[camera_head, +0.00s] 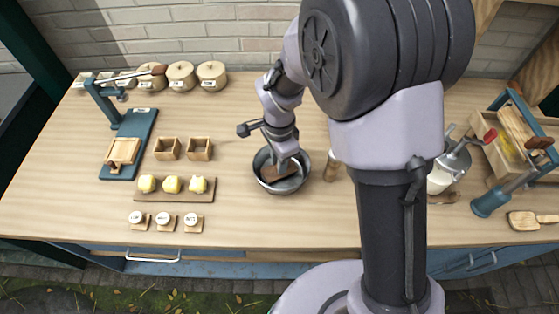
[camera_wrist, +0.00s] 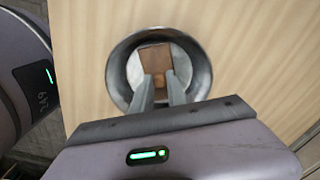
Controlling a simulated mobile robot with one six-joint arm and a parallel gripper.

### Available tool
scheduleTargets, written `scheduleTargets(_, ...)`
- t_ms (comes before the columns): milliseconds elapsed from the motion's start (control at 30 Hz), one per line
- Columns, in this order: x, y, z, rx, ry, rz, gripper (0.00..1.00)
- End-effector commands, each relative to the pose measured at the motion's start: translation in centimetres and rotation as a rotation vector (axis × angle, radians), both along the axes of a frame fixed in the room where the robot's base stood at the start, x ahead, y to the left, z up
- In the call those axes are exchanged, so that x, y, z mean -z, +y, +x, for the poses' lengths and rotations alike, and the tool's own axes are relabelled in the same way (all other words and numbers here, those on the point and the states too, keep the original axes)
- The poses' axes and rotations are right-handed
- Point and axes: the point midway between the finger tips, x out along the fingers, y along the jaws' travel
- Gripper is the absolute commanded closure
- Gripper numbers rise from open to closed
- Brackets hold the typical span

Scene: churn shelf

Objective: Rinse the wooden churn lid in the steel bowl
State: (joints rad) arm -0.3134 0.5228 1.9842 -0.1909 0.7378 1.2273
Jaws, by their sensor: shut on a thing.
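The steel bowl (camera_head: 287,188) stands on the wooden counter in the middle of the head view, and it also fills the upper middle of the wrist view (camera_wrist: 116,76). The wooden churn lid (camera_head: 276,173) is a flat brown piece inside the bowl. In the wrist view the lid (camera_wrist: 156,55) looks rectangular and darker than the counter. My gripper (camera_head: 285,164) reaches down into the bowl from above. Its two fingers (camera_wrist: 161,92) are shut on the lid's near part, which they partly hide. I cannot tell whether the lid touches the bowl's bottom.
Left of the bowl are a board (camera_head: 150,195) with yellow lumps, two small wooden boxes (camera_head: 167,149) and a blue press (camera_head: 137,125). Lidded pots (camera_head: 180,76) line the back. A small wooden cup (camera_head: 332,167) stands right of the bowl.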

Motion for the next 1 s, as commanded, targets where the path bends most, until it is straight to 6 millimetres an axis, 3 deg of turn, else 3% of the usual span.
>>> scheduleTargets(667, -7.0, 0.0, 0.0, 0.000, -0.001, 0.000, 1.00)
scheduleTargets(1000, -7.0, 0.0, 0.0, 0.000, 0.000, 0.000, 1.00)
